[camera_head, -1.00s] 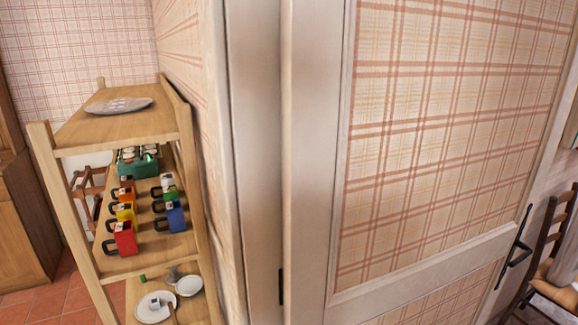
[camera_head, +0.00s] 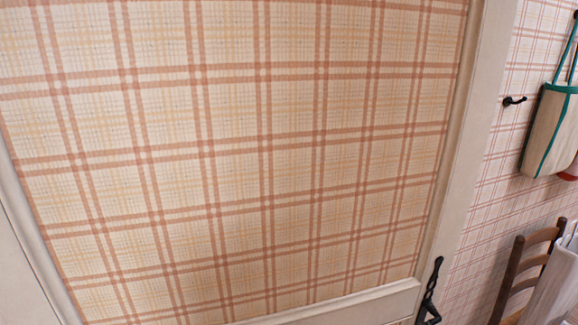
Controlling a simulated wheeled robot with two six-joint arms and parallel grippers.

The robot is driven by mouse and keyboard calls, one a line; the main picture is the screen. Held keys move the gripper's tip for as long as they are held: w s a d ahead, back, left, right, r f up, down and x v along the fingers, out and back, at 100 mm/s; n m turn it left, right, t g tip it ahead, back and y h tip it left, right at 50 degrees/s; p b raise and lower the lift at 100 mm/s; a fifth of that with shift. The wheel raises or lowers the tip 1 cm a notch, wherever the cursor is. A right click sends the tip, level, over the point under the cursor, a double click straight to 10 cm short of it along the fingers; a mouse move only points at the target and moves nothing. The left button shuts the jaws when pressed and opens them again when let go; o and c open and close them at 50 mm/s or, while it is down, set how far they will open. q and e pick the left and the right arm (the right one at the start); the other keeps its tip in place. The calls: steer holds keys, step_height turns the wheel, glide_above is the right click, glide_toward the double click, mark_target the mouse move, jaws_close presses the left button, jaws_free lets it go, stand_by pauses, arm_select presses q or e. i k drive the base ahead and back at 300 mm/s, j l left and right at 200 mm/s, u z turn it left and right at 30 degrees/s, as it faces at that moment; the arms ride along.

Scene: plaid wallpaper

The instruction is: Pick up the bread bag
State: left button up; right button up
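I cannot make out a bread bag for certain. A cream cloth bag with green trim and green straps (camera_head: 549,130) hangs against the wall at the upper right, cut by the picture's right edge. I cannot tell whether it is the bread bag. Neither of my grippers shows in the view.
A door with a plaid panel (camera_head: 240,160) and a cream frame fills most of the view, close by. Its dark handle (camera_head: 430,295) is at the lower right. A wall hook (camera_head: 514,101) is left of the hanging bag. A brown wooden chair (camera_head: 517,270) stands at the lower right.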

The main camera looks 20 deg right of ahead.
mark_target(553, 299)
steer(key=l+z, duration=0.1)
steer(key=l, duration=0.8)
steer(key=i+l+z, duration=0.1)
steer(key=l, duration=0.85)
steer(key=l+z, duration=0.2)
steer(key=z, duration=0.3)
steer(key=l+z, duration=0.2)
steer(key=z, duration=0.25)
steer(key=i+l+z, duration=0.15)
steer(key=z, duration=0.35)
